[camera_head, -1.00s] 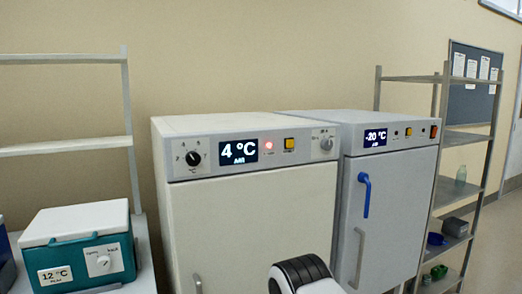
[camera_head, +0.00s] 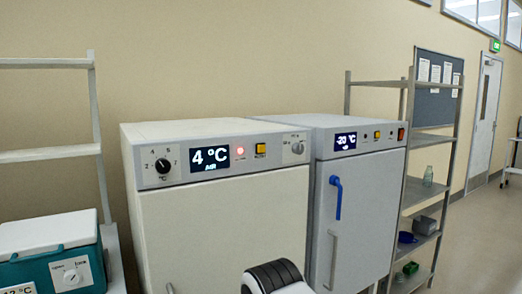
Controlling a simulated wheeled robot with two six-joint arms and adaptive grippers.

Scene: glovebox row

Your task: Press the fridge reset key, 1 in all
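The fridge (camera_head: 225,231) is the white cabinet at centre, its display (camera_head: 209,158) reading 4 °C. On its panel a red lamp (camera_head: 240,151) glows, and right of the lamp is a yellow-orange square key (camera_head: 261,150); the small label is too blurred to read. A black dial (camera_head: 162,165) sits at the panel's left and a grey knob (camera_head: 298,148) at its right. A white and black part of my arm shows at the bottom centre, in front of the fridge door and below the panel. Neither gripper's fingers are visible.
A freezer (camera_head: 374,190) showing -20 °C, with a blue handle (camera_head: 336,197), stands right of the fridge. A metal shelf rack (camera_head: 431,160) holds small items. A teal cooler box (camera_head: 55,265) is at lower left. Open floor lies at far right.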

